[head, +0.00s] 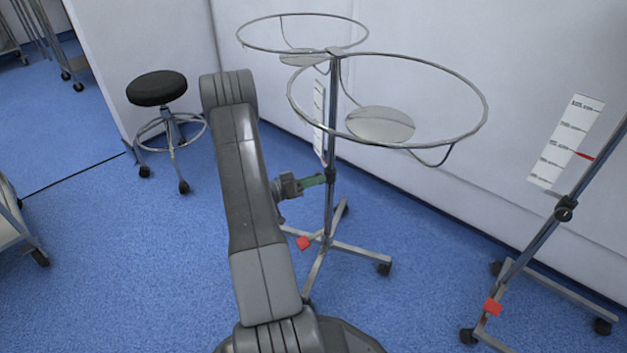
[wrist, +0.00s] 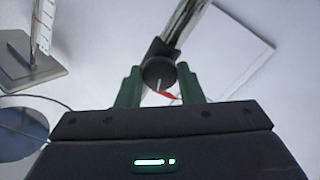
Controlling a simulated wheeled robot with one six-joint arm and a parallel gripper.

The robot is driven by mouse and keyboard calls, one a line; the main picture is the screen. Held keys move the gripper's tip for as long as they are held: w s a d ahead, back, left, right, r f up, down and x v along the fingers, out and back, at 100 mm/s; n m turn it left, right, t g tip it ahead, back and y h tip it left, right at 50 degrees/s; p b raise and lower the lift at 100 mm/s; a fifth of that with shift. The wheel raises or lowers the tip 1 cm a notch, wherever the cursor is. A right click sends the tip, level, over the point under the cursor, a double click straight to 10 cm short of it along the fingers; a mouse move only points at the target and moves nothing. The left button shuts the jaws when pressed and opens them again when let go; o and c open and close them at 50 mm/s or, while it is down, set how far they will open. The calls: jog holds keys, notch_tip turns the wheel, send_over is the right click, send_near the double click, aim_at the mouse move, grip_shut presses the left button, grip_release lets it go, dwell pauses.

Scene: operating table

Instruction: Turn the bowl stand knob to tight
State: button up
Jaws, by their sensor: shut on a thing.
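The bowl stand (head: 331,210) is a thin metal pole with two wire rings on top and a wheeled cross base. Its dark round knob (wrist: 158,71) sits on a black collar on the pole in the wrist view. In the head view the collar (head: 329,173) is partly hidden by my gripper (head: 316,180). My gripper's green fingers (wrist: 159,84) stand on either side of the knob and are shut on it. A thin white mark and a small red piece show just below the knob; I cannot tell which part the red piece belongs to.
A second stand (head: 535,243) with its own knob (head: 565,208) is at the right. A scale card (head: 566,141) hangs on the wall. A black stool (head: 157,90) stands at the left. The blue floor (head: 130,270) is clear at the lower left.

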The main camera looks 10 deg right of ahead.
jog(key=shift+m, duration=2.2)
jog(key=o, duration=1)
jog(key=shift+c, duration=0.2)
jog(key=p+v, duration=0.3)
jog(key=v, duration=1.1)
jog(key=shift+d, duration=0.15)
jog(key=b+x, duration=0.3)
jog(key=x, duration=1)
jog(key=shift+d, duration=0.35)
jog(key=shift+w+a, duration=0.1)
jog(key=shift+a, duration=0.05)
